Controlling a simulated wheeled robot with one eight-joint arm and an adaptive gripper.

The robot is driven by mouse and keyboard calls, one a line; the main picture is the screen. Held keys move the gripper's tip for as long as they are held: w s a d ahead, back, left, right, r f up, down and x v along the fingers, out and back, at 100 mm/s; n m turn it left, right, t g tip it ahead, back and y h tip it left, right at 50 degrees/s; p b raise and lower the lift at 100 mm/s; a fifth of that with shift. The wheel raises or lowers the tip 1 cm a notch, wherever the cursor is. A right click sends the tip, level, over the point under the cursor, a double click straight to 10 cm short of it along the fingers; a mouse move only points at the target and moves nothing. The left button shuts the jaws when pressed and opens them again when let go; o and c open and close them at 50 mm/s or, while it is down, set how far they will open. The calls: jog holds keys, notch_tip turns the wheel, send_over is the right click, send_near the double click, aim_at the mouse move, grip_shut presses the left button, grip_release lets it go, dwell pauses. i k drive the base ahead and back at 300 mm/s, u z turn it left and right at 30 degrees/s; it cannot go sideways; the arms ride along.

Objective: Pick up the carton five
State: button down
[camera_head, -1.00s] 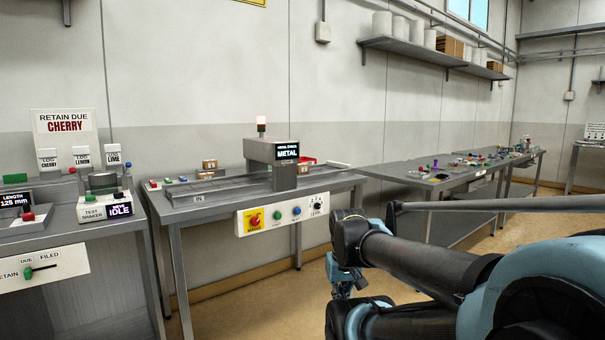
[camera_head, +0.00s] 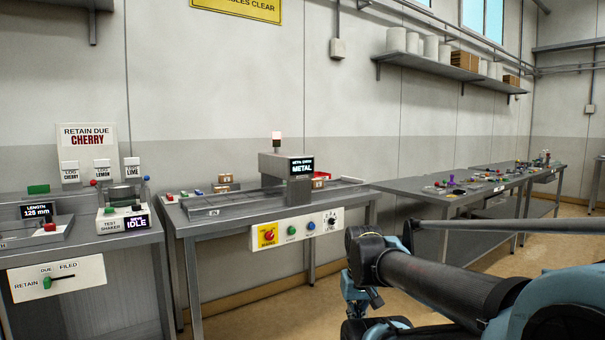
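My arm reaches in from the lower right and is well short of the bench. The dark and blue parts at its far end (camera_head: 366,296) seem to include my gripper, low in front of the bench. Its fingers are not clear, and nothing is visibly held.
The metal detector (camera_head: 287,178) reads METAL and stands over the conveyor. A control panel (camera_head: 297,230) sticks out from the bench front. A test shaker bench (camera_head: 70,255) stands left, a cluttered table (camera_head: 420,187) right. Open floor (camera_head: 260,318) lies in front.

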aim_at(316, 183)
jog(key=z, duration=0.55)
jog(key=i, duration=1.85)
jog(key=u, duration=0.4)
